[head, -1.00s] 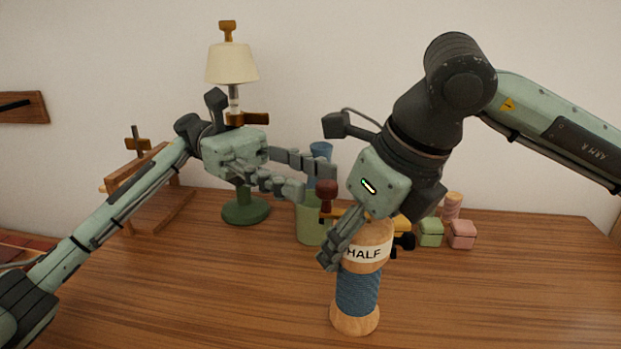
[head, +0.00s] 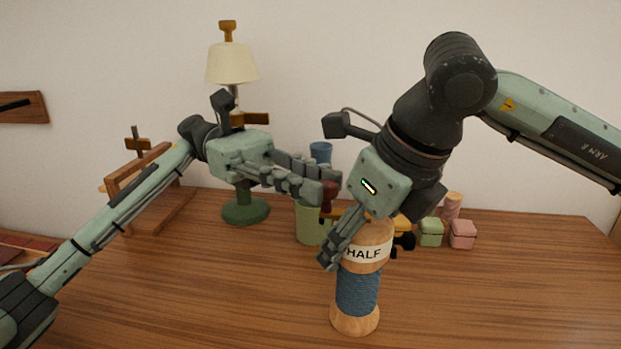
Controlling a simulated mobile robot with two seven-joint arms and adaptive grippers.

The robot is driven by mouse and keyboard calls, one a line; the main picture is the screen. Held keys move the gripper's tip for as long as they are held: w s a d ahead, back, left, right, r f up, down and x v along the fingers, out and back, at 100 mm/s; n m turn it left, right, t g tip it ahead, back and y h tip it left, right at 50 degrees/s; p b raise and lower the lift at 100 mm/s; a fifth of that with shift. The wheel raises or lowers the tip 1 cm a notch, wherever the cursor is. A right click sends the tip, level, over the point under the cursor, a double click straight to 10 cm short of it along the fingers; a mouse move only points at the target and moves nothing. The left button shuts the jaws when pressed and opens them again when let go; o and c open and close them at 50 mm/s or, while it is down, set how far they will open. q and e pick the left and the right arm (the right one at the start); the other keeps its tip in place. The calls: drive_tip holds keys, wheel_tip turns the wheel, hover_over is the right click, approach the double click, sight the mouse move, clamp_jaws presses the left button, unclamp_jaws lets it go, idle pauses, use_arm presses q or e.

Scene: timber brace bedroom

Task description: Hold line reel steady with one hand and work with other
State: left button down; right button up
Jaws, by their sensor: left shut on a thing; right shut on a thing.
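The line reel (head: 357,293) stands upright on the wooden table, a wooden spool wound with blue line and marked "HALF". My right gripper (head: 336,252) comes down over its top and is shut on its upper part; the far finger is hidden. A dark red knob (head: 328,201) sticks up at the left of the reel's top. My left gripper (head: 326,186) is shut on this knob, its fingers reaching across from the left and covering part of it.
A lamp with a cream shade (head: 232,62) and green base (head: 245,210) stands behind my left gripper. A green cup (head: 309,226) is behind the knob. Green (head: 431,233) and pink (head: 462,235) boxes stand right of the reel. The front table is clear.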

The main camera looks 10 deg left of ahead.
use_arm(q)
drive_tip(key=s+n+t+h, duration=0.1)
drive_tip(key=n+t, duration=0.1)
drive_tip(key=t, duration=0.1)
drive_tip(key=s+n+t, duration=0.2)
drive_tip(key=n+t, duration=0.1)
drive_tip(key=t, duration=0.1)
drive_tip(key=s+n+t+h, duration=0.1)
drive_tip(key=n+t, duration=0.1)
drive_tip(key=t, duration=0.1)
drive_tip(key=shift+s+d+t+h, duration=0.15)
drive_tip(key=shift+d+t+h, duration=0.15)
drive_tip(key=shift+t, duration=0.1)
drive_tip(key=shift+s+f, duration=0.1)
drive_tip(key=shift+s, duration=0.05)
idle(0.6)
drive_tip(key=shift+d, duration=0.1)
drive_tip(key=c, duration=1.4)
unclamp_jaws()
drive_tip(key=shift+c, duration=0.2)
drive_tip(key=shift+o, duration=0.4)
drive_tip(key=shift+w, duration=0.25)
